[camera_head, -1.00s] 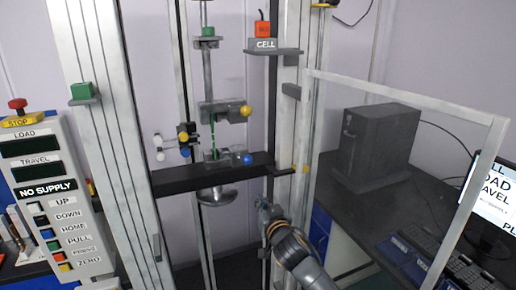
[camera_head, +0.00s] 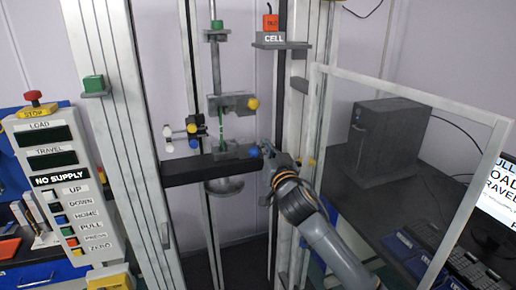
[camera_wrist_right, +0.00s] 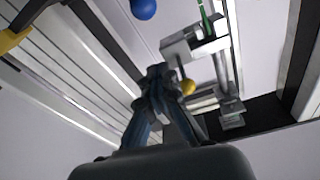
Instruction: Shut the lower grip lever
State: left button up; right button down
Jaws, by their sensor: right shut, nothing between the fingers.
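The lower grip (camera_head: 230,151) is a grey block on the dark crossbeam of the test frame. Its lever ends in a blue ball (camera_head: 254,151), which also shows at the top of the right wrist view (camera_wrist_right: 143,8). My right gripper (camera_head: 268,149) is shut and empty, just right of the blue ball; in the wrist view its fingertips (camera_wrist_right: 158,72) appear apart from the ball. The upper grip (camera_head: 229,103) has a yellow ball (camera_head: 253,104), also in the wrist view (camera_wrist_right: 188,87). A green strip (camera_head: 221,124) runs between the grips. My left gripper is out of view.
The crossbeam (camera_head: 185,173) spans between the uprights. Small levers with coloured balls (camera_head: 168,131) stand left of the grips. A clear guard panel (camera_head: 405,100) stands right of my right arm. A control panel (camera_head: 60,185) is at the left.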

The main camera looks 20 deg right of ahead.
aim_at(258, 152)
jog(key=w, duration=0.4)
jog(key=w+b, duration=0.1)
jog(key=w, duration=0.2)
jog(key=shift+d+r, duration=0.1)
jog(key=shift+r, duration=0.25)
jog(key=f+b, duration=0.2)
jog(key=shift+a+f, duration=0.2)
jog(key=shift+f, duration=0.15)
jog(key=shift+s+a+f+b, duration=0.15)
jog(key=shift+s+f+b, duration=0.15)
jog(key=shift+f, duration=0.25)
